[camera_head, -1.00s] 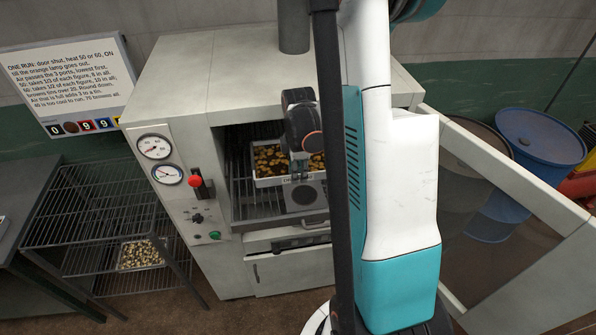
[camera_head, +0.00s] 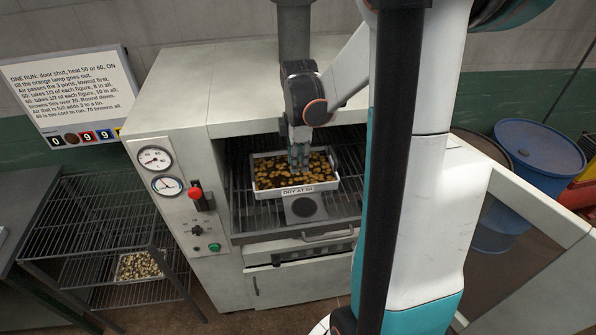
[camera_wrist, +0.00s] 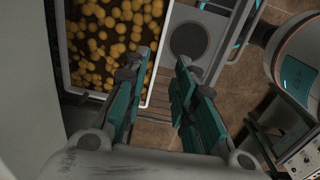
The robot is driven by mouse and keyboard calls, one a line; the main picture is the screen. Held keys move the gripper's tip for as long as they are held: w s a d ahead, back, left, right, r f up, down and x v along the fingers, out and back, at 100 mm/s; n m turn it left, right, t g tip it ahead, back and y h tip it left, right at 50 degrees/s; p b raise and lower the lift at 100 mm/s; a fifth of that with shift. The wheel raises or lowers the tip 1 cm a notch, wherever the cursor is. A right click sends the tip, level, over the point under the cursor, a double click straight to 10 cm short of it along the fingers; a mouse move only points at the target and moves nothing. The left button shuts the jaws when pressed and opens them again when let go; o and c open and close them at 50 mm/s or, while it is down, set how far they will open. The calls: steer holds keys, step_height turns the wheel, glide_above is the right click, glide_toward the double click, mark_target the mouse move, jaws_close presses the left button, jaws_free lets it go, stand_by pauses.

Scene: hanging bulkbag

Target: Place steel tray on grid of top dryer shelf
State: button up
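The steel tray (camera_head: 333,183), full of yellow-brown pieces and labelled "DRY AT 50", is inside the open dryer (camera_head: 170,95). It lies at the upper wire shelf (camera_head: 345,208); whether it bears fully on the grid is not clear. A grey tab with a dark disc (camera_head: 304,208) projects at its front. In the wrist view the fingers (camera_wrist: 165,62) are apart, with the tray's white rim (camera_wrist: 158,62) near the left finger. Nothing is visibly clamped between them.
The dryer door (camera_head: 530,225) stands open at right, with blue barrels (camera_head: 540,150) behind it. A wire rack (camera_head: 95,215) at left holds another tray (camera_head: 140,266) low down. Gauges and a red-knobbed lever (camera_head: 196,194) are on the dryer front. A drawer-like panel (camera_head: 300,275) lies below the opening.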

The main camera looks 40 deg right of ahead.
steer(key=shift+r, duration=1.1)
steer(key=shift+c, duration=0.2)
